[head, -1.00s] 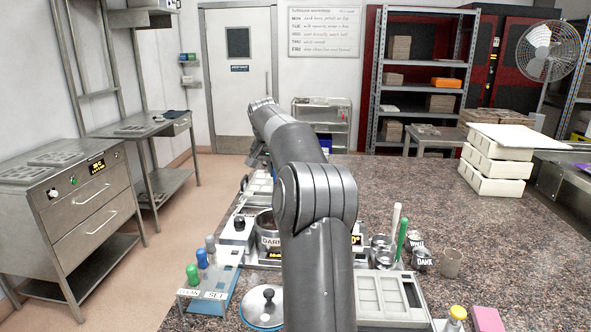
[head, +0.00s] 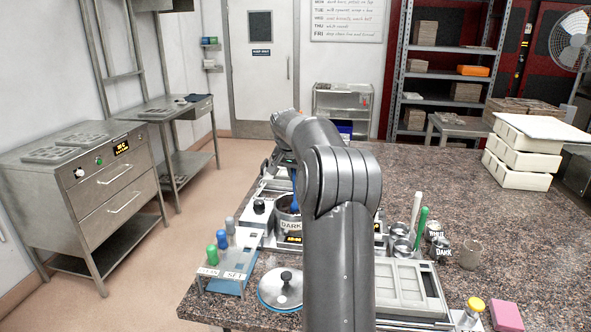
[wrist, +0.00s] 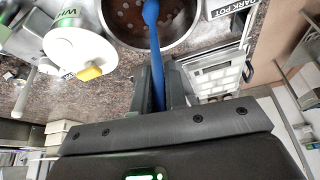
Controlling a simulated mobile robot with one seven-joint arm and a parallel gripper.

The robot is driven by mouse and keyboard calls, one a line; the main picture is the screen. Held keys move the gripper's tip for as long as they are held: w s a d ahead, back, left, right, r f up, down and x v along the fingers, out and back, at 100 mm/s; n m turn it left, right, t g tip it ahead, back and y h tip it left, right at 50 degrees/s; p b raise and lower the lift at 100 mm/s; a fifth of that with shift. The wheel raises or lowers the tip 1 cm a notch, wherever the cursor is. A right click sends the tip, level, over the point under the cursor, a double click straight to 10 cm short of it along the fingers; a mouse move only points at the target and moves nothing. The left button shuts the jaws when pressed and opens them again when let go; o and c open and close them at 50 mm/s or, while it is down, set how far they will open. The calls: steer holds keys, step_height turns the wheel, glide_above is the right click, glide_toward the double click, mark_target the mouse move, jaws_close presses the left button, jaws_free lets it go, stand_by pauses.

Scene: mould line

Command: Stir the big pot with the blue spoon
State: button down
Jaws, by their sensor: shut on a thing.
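In the wrist view my gripper (wrist: 157,78) is shut on the blue spoon (wrist: 153,35). The spoon reaches over the rim and into the round steel pot (wrist: 184,42), whose plate reads DARK POT. In the head view the pot (head: 283,213) stands on the counter, partly behind my arm, and shows the word DARK. A strip of the blue spoon (head: 294,190) shows above it. My gripper's fingertips are hidden in the head view.
A stand (head: 226,284) with green, blue and grey knobbed handles is left of the pot. A round lid (head: 281,287) with a black knob lies in front. Small cups with white and green handles stand to the right. The counter's right middle is clear.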

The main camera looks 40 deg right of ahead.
steer(key=shift+f, duration=2)
